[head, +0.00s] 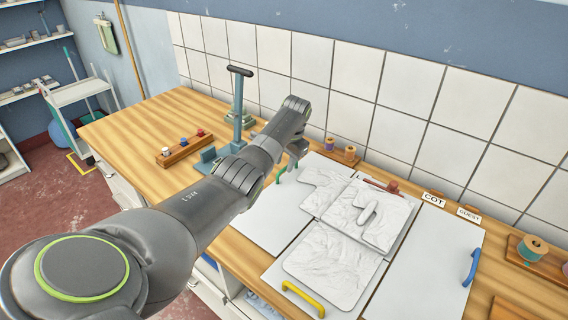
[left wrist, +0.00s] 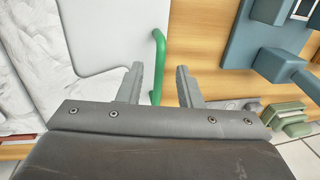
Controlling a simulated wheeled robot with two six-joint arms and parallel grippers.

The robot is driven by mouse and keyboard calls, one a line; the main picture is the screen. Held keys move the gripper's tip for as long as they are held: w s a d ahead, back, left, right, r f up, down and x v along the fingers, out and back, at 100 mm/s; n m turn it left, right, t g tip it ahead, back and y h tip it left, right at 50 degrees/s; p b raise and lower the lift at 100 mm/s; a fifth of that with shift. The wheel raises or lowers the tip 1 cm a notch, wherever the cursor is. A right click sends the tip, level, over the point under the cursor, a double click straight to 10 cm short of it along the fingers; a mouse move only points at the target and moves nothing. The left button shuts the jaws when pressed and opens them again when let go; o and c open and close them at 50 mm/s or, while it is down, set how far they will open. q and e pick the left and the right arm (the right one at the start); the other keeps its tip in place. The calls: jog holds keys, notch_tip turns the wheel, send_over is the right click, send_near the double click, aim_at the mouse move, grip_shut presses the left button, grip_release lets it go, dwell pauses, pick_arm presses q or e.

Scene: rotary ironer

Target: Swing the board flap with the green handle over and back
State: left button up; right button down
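The white board flap (head: 255,215) with the green handle (head: 281,173) lies flat on the wooden counter, left of the cloth pieces. The handle is near its far left edge. My left gripper (head: 292,162) is open and empty at the handle. In the left wrist view the green handle (left wrist: 158,62) runs into the gap between my open left fingertips (left wrist: 160,75); I cannot tell how far below them it is. The flap (left wrist: 105,35) fills the upper left there. My left arm hides part of the counter. My right gripper is not in view.
Crumpled white cloth (head: 335,265) lies on the middle boards. Another white flap (head: 430,265) has a blue handle (head: 471,268); a yellow handle (head: 303,298) is at the front. A blue-grey stand (head: 238,110), a spool rack (head: 185,148) and the tiled wall are close by.

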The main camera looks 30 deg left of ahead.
pick_arm(q)
jog(key=shift+a+f, duration=0.15)
jog(key=shift+f, duration=0.65)
grip_shut()
